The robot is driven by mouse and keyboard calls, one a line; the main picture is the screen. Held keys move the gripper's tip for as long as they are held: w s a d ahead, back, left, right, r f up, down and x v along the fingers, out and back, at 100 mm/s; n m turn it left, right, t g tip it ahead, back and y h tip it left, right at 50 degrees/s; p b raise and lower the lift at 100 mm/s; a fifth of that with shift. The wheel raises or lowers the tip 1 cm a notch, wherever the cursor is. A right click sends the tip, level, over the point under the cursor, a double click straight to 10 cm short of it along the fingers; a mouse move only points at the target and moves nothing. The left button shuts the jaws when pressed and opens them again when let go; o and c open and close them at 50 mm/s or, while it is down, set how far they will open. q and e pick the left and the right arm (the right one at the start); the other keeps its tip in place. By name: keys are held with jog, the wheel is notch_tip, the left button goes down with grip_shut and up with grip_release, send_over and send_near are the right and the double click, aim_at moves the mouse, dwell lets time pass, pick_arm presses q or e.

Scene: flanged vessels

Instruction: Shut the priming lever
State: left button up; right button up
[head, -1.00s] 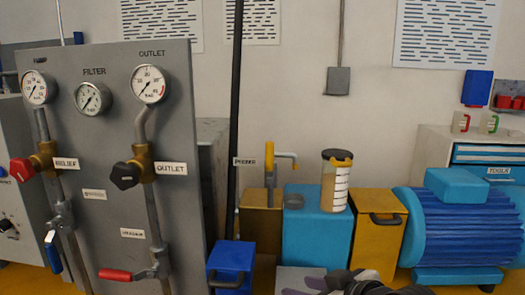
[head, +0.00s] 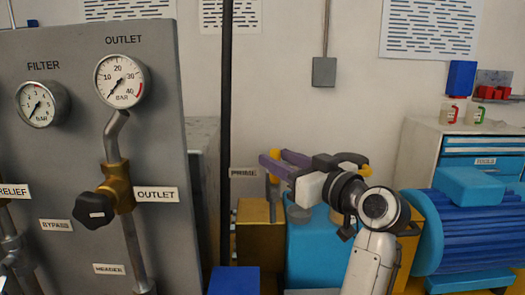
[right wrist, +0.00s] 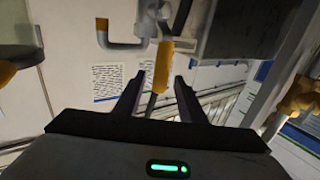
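The gripper is open; I cannot tell whether a finger touches the handle. My left gripper is not in view.
A grey panel with gauges and an OUTLET valve (head: 118,197) stands at left. A dark vertical pole (head: 226,130) stands left of the lever.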

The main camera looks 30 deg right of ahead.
jog(key=w, duration=0.5)
jog(key=shift+w+a, duration=0.15)
jog(key=shift+w, duration=0.25)
jog(key=shift+f, duration=0.1)
grip_shut()
